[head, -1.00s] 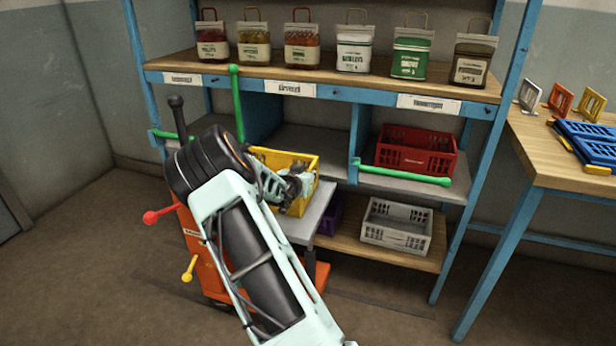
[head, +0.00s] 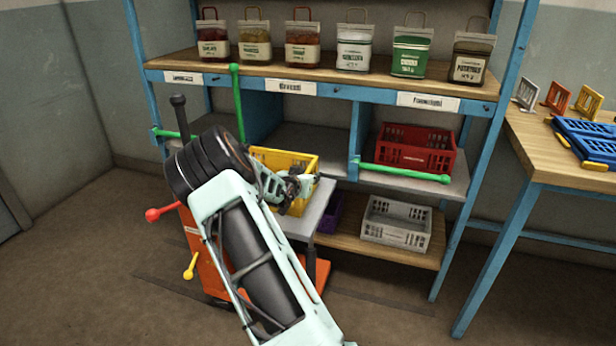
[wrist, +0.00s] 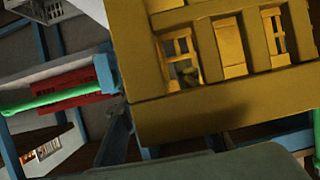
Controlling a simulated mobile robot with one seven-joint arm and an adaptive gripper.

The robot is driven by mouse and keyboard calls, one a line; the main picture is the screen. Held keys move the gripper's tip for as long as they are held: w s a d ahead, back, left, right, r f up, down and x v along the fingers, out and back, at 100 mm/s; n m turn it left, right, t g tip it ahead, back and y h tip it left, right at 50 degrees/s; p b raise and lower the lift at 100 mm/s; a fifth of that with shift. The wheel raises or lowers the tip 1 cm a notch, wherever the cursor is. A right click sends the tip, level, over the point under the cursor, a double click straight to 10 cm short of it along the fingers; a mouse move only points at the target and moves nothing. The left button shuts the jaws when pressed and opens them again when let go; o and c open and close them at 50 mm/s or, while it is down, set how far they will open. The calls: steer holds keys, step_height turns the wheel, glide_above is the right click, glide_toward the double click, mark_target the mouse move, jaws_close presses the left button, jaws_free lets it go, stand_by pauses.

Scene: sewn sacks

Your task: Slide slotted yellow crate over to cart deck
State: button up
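The slotted yellow crate (head: 288,158) is in the middle of the head view, at the front of the shelf bay. Its front lower part appears over the grey cart deck (head: 318,214); whether it rests fully on the deck is hidden by my arm. My gripper (head: 297,188) is at the crate's front side, close to or touching it. The wrist view shows the crate's slotted wall (wrist: 215,100) very near, filling the upper right. My fingertips are not clear in either view, so their opening cannot be told.
A green bar (head: 238,105) stands upright left of the crate; another green bar (head: 405,173) lies across the red crate's (head: 415,150) bay. A grey crate (head: 396,222) and part of a purple crate sit on the lower shelf. The orange cart (head: 208,262) stands against the shelf.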

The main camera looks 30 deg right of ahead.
steer(key=shift+r, duration=0.15)
steer(key=shift+s+a+r, duration=0.1)
steer(key=v, duration=1.1)
steer(key=shift+s+a, duration=0.25)
